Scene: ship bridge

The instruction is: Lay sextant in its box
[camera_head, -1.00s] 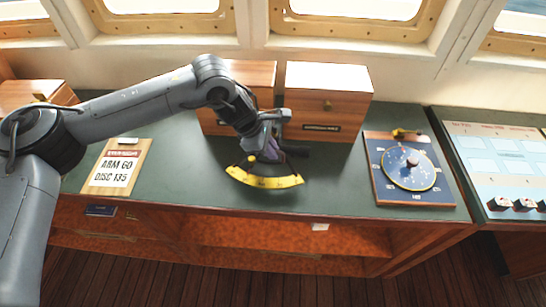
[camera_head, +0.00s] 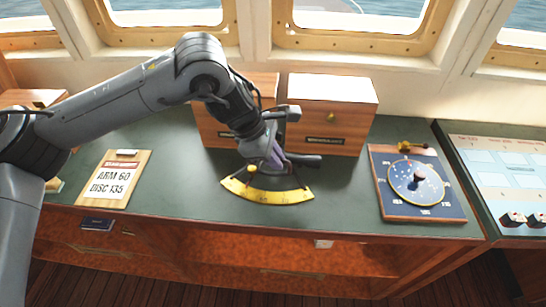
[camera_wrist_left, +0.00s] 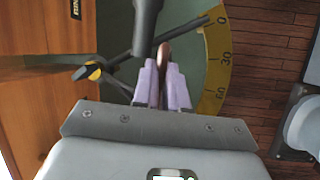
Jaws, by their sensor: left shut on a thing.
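The sextant (camera_head: 268,191) has a yellow graduated arc and a dark frame. It lies on or just above the green counter, its arc toward the front edge; I cannot tell if it touches. My left gripper (camera_head: 272,158) reaches down over it and is shut on it. In the left wrist view the purple fingers (camera_wrist_left: 162,84) close around a brown grip, with the yellow arc (camera_wrist_left: 217,62) at right. Two closed wooden boxes stand behind: a right one (camera_head: 330,101) and a left one (camera_head: 216,132), partly hidden by my arm. I cannot tell which is the sextant's. My right gripper is out of view.
A clipboard (camera_head: 114,178) with a sign lies at left on the counter (camera_head: 345,200). A blue dial board (camera_head: 427,203) lies at right. A sloped panel (camera_head: 505,170) stands beyond it. The counter between sextant and dial board is clear.

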